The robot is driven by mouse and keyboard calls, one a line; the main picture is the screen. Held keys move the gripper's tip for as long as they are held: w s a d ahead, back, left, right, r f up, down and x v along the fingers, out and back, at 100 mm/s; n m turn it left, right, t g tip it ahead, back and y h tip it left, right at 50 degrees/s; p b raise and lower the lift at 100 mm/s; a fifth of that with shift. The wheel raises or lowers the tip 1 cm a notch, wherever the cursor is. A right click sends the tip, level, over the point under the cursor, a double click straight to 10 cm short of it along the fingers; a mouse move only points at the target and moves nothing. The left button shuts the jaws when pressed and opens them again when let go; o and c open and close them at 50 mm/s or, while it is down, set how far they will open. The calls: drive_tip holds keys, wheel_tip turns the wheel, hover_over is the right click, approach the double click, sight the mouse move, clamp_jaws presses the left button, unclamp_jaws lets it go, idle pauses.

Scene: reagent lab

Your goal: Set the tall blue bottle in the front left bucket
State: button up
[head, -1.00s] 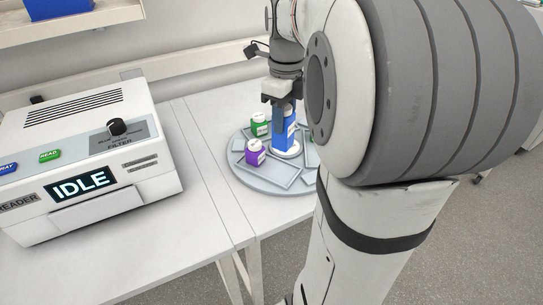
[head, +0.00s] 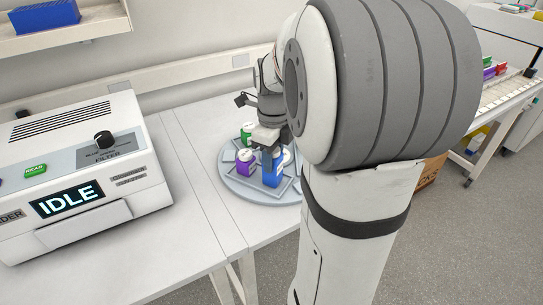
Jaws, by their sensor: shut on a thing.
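The tall blue bottle (head: 272,173) is upright in my gripper (head: 270,152), at the front part of the round grey carrier (head: 235,186) on the bench. My gripper is shut on the upper part of the bottle. I cannot tell whether the bottle's base touches the carrier or hangs just above it. The carrier has shallow rectangular buckets on it. A purple bottle (head: 245,163) with a white cap stands just left of the blue one, and a green bottle (head: 247,133) stands behind it. My arm hides the carrier's right side.
A white reader (head: 85,185) with an IDLE display stands on the bench to the left. A shelf with a blue box (head: 45,16) is at the upper left. Bare bench (head: 200,150) lies between reader and carrier. A rack of coloured items (head: 494,68) is far right.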

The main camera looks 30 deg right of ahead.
drive_tip(key=o, duration=1.2)
wheel_tip(320, 180, up, 12)
drive_tip(key=shift+p, duration=0.6)
drive_tip(key=shift+s+a+n, duration=0.15)
drive_tip(key=shift+a+n, duration=0.05)
drive_tip(key=shift+n, duration=0.1)
drive_tip(key=s+a+f+n+t, duration=0.1)
drive_tip(key=s+a+f+n, duration=0.2)
drive_tip(key=n, duration=0.6)
drive_tip(key=s+a+f+n, duration=0.4)
drive_tip(key=s+a+n, duration=0.1)
drive_tip(key=n, duration=0.5)
drive_tip(key=s+a+f+n+t, duration=0.1)
drive_tip(key=s+a+f+n, duration=0.2)
drive_tip(key=n, duration=0.6)
drive_tip(key=shift+s+a+f+n+t, duration=0.3)
drive_tip(key=shift+s+a+f+n, duration=0.15)
drive_tip(key=shift+f, duration=0.2)
